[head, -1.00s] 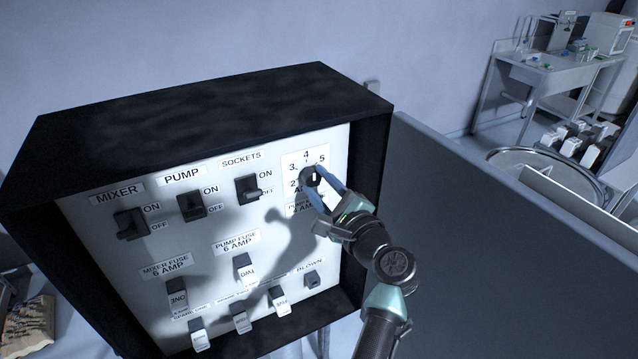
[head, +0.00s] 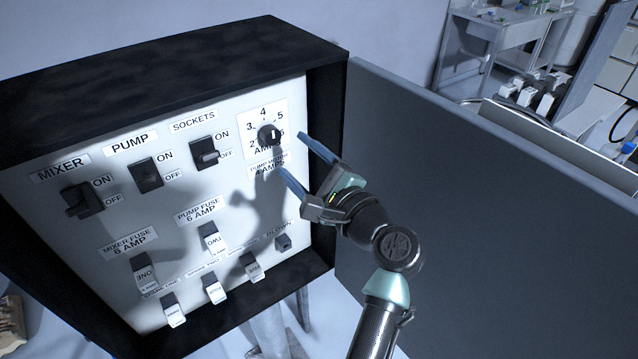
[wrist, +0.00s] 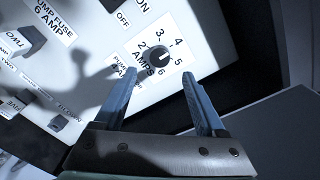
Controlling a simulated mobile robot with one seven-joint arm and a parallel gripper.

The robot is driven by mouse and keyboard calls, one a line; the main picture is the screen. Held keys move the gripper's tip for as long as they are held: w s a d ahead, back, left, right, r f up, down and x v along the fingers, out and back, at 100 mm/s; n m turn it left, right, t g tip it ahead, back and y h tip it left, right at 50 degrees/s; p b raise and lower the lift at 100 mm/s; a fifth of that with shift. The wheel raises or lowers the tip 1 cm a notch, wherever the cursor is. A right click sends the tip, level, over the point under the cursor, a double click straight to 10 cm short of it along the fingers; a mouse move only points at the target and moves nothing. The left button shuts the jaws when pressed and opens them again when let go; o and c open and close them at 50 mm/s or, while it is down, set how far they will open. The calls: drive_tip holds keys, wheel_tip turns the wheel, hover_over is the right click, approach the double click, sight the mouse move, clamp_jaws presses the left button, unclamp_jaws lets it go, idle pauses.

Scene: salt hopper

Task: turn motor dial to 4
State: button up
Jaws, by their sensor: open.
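The motor dial (head: 268,135) is a round black knob on the white panel, inside a ring of numbers, with an amps label below. It also shows in the wrist view (wrist: 159,57). A pale mark shows on the knob, but I cannot tell which number it points to. My gripper (head: 292,153) is open and empty, with its blue fingers apart. It is off to the lower right of the dial in the head view and appears clear of it. In the wrist view, the fingertips (wrist: 159,75) lie below the dial, one on each side.
The panel sits in a black box (head: 150,60). Mixer (head: 82,200), pump (head: 147,175) and sockets (head: 205,154) switches are left of the dial, with several fuses below. A grey open door (head: 440,190) stands to the right, close behind my arm.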

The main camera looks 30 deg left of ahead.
drive_tip(key=b+v, duration=0.1)
drive_tip(key=v, duration=0.5)
drive_tip(key=shift+d+b, duration=0.2)
drive_tip(key=shift+b, duration=0.15)
drive_tip(key=shift+s, duration=0.1)
